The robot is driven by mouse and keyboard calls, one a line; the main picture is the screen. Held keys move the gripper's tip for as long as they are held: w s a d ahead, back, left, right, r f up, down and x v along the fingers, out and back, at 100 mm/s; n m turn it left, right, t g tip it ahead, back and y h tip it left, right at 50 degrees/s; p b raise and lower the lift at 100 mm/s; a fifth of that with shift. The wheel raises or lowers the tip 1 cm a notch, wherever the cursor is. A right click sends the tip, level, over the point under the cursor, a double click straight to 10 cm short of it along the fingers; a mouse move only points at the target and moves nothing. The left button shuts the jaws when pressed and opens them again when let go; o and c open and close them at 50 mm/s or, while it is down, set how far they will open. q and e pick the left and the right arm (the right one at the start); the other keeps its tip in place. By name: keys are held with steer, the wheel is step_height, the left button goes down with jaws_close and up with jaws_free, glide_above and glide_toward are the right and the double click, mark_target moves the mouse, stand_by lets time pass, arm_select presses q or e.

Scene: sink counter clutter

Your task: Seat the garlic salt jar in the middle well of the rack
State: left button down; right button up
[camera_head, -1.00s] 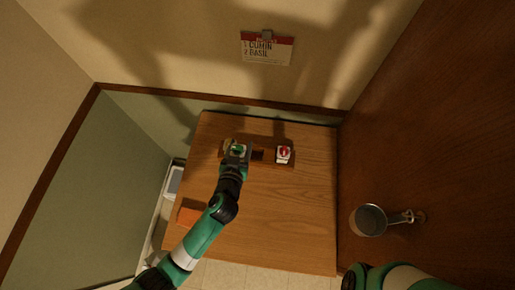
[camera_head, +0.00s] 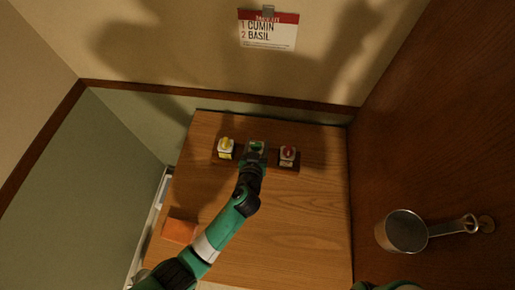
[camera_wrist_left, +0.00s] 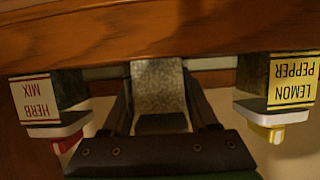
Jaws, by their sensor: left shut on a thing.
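The rack (camera_head: 289,168) is a brown wooden strip at the back of the table; its edge spans the left wrist view (camera_wrist_left: 150,28). A green-capped jar (camera_head: 256,146), its label hidden, is in my left gripper (camera_head: 255,152), between the other two jars, at the rack's middle. Its speckled grey body (camera_wrist_left: 158,88) shows between the fingers in the wrist view. Whether its base is down in the well is hidden. The yellow-topped lemon pepper jar (camera_head: 226,148) stands in the left well, the red-topped herb mix jar (camera_head: 288,155) in the right. My right gripper is out of view.
A card (camera_head: 268,30) reading cumin and basil hangs on the wall. An orange block (camera_head: 180,231) lies at the table's front left. A metal cup with a handle (camera_head: 406,231) is at the right. The table's (camera_head: 300,225) front right is clear.

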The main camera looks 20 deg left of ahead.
arm_select(q)
steer(key=shift+f, duration=0.2)
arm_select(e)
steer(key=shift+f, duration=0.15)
arm_select(q)
steer(key=shift+f, duration=0.15)
steer(key=shift+c, duration=0.8)
jaws_free()
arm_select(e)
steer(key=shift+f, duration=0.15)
arm_select(q)
steer(key=shift+s+r, duration=0.1)
steer(key=shift+r, duration=0.1)
steer(key=p+v, duration=0.3)
steer(key=v, duration=0.9)
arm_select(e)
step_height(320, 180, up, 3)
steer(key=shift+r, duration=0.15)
arm_select(q)
steer(key=shift+a, duration=0.1)
